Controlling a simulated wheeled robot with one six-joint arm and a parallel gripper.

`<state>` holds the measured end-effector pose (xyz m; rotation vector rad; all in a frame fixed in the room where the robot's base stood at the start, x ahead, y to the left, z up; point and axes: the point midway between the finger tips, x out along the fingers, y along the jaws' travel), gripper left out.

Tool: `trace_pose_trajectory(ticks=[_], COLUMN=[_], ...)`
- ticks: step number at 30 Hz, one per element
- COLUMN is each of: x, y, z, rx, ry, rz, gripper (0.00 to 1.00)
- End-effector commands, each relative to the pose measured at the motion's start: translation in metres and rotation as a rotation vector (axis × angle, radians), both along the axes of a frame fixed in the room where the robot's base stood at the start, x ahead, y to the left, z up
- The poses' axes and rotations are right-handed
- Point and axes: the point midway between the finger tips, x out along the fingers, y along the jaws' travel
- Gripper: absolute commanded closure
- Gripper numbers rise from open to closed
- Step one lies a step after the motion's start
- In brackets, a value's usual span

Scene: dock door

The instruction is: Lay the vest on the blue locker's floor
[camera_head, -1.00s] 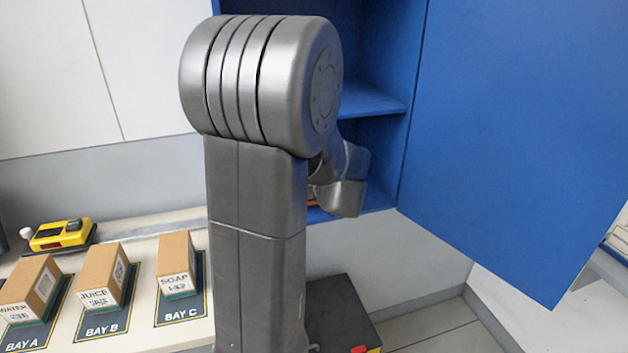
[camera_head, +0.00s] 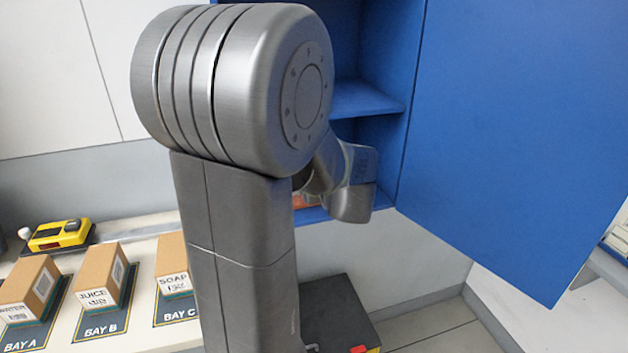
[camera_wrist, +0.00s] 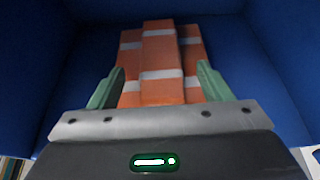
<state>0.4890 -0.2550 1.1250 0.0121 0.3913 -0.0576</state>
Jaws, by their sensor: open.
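The orange vest (camera_wrist: 158,55), folded and with pale bands, lies inside the blue locker (camera_wrist: 245,55) in the wrist view. It appears to rest on the locker's floor (camera_head: 312,215). In the head view only a small orange part of the vest (camera_head: 303,201) shows beside my arm. My gripper (camera_wrist: 161,72) is open, with its green fingers apart on either side of the vest's near part. I cannot tell whether the fingers touch it. In the head view my arm hides the gripper.
The blue locker door (camera_head: 510,140) stands open on the right. A shelf (camera_head: 365,98) crosses the locker above my wrist. Boxes stand at the labelled bays, including the juice box (camera_head: 103,278), with a yellow device (camera_head: 58,235) behind. A dark case (camera_head: 340,315) stands below the locker.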

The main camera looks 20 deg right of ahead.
Motion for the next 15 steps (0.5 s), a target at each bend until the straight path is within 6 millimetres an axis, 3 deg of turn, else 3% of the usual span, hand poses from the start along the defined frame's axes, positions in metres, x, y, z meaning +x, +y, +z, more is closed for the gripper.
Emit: trace_pose_trajectory(ticks=[6, 15], x=[-0.04, -0.068], y=[0.002, 0.004], z=[0.017, 0.028], rx=[-0.003, -0.001], ry=[-0.001, 0.0], rz=[-0.003, -0.001], gripper=[0.28, 0.28])
